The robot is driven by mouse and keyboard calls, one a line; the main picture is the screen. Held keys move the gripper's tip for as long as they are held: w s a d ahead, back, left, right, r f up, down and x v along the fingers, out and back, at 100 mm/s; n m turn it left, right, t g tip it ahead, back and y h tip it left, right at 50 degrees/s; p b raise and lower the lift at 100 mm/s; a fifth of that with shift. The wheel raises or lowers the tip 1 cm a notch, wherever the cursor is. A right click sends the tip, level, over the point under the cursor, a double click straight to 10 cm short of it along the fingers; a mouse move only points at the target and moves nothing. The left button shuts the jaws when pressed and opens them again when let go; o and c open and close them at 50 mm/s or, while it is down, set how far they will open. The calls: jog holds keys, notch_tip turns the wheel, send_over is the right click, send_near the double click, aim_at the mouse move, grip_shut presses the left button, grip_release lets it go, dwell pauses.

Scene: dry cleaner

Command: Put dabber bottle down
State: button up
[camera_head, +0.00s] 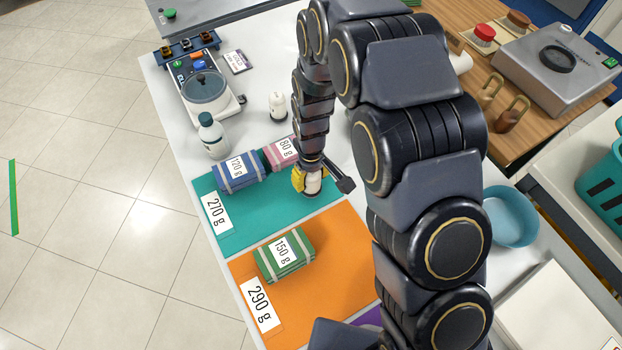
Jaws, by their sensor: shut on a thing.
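My gripper (310,184), with a yellow finger showing, is shut on a small white thing with a dark base, which I take to be the dabber bottle (313,186). It is over the right part of the teal mat (263,227), labelled 270 g. The gripper and arm hide part of the bottle. I cannot tell whether its base touches the mat. A blue bundle (251,174) labelled 120 g and a pink bundle (270,157) labelled 80 g lie left of the gripper, along the mat's far side.
A green bundle (298,251) labelled 150 g lies on the orange mat (335,285), labelled 290 g. A white bottle with a teal cap (213,142), a small white bottle (278,107) and a scale (205,88) stand farther back. A blue bowl (512,215) is at right.

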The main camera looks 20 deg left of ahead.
notch_tip(320, 180, up, 8)
jog(key=shift+w+f, duration=0.1)
jog(key=shift+f, duration=0.1)
jog(key=shift+r, duration=0.25)
jog(key=shift+d, duration=0.15)
jog(key=w+d+r+m, duration=0.2)
jog(key=d+m, duration=0.6)
jog(key=d, duration=2.4)
jog(key=s+d+r+m, duration=0.1)
jog(key=s+d+m, duration=0.3)
jog(key=s+d, duration=0.7)
jog(key=d, duration=0.4)
jog(key=shift+r+m, duration=0.15)
jog(key=shift+m, duration=0.15)
jog(key=s+d+m, duration=0.1)
jog(key=s+d, duration=0.1)
jog(key=s, duration=0.2)
jog(key=s+d+m, duration=0.1)
jog(key=s+d, duration=0.1)
jog(key=s, duration=0.3)
jog(key=s+d+r+m, duration=0.1)
jog(key=s+d, duration=0.2)
jog(key=s, duration=0.1)
jog(key=shift+s+m, duration=0.25)
jog(key=shift+m, duration=0.15)
send_over(566, 343)
jog(key=s, duration=0.3)
jog(key=f, duration=1)
jog(key=shift+w+a, duration=0.1)
jog(key=shift+a, duration=0.15)
